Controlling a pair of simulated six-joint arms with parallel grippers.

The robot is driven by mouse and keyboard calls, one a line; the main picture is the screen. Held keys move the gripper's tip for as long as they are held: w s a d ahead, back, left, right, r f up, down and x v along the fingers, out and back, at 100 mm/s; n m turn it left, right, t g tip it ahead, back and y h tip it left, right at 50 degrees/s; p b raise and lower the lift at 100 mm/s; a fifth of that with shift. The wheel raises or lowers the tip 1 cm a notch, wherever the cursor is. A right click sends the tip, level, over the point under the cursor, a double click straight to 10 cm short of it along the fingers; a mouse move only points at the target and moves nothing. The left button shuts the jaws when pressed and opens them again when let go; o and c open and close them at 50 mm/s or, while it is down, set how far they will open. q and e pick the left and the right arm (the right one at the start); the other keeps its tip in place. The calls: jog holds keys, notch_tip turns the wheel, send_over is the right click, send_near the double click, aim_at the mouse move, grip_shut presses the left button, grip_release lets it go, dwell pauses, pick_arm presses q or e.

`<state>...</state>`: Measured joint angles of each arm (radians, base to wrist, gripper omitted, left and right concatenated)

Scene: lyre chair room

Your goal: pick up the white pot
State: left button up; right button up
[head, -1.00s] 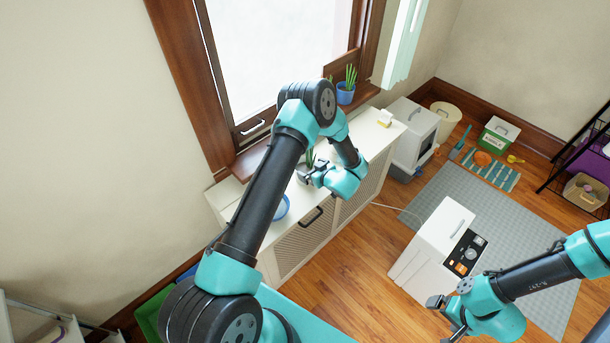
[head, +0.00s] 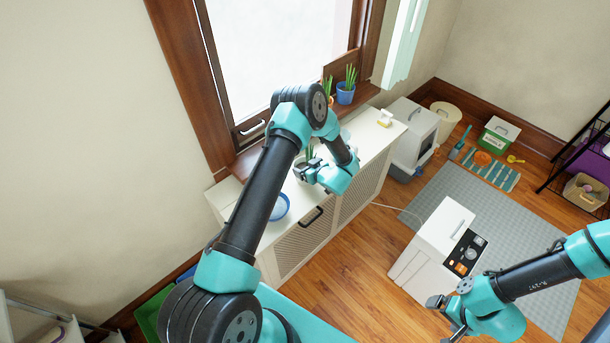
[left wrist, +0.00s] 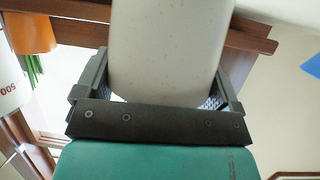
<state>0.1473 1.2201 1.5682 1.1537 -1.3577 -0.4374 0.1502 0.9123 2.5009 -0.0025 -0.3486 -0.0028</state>
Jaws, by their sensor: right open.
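The white pot (left wrist: 170,45) is a pale, faintly speckled round body. It fills the space between the fingers of my left gripper (left wrist: 165,90) in the left wrist view, with a finger against each side. In the head view my left gripper (head: 304,172) is over the white cabinet, and green leaves (head: 310,153) show just behind it; the pot itself is mostly hidden there. My right gripper (head: 446,316) is open and empty at the lower right, beside a white box-like appliance.
The white cabinet (head: 370,143) stands under the window and carries a blue-rimmed bowl (head: 280,207) near my left forearm. A blue pot with a plant (head: 345,95) and an orange pot (head: 329,99) stand by the window. The white appliance (head: 435,245) is on the floor.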

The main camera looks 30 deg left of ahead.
pick_arm(q)
jog(key=c, duration=0.7)
jog(key=shift+r, duration=0.9)
jog(key=shift+s+d+r, duration=0.1)
jog(key=shift+s+r, duration=0.05)
jog(key=shift+r, duration=0.35)
jog(key=shift+s+d+r, duration=0.1)
jog(key=shift+s+r, duration=0.05)
jog(key=shift+r, duration=0.3)
jog(key=s+d, duration=0.2)
jog(key=s, duration=0.2)
jog(key=s+d+r, duration=0.1)
jog(key=s+d, duration=0.2)
jog(key=s, duration=0.1)
jog(key=s+d, duration=0.3)
jog(key=s, duration=0.2)
jog(key=shift+r, duration=0.15)
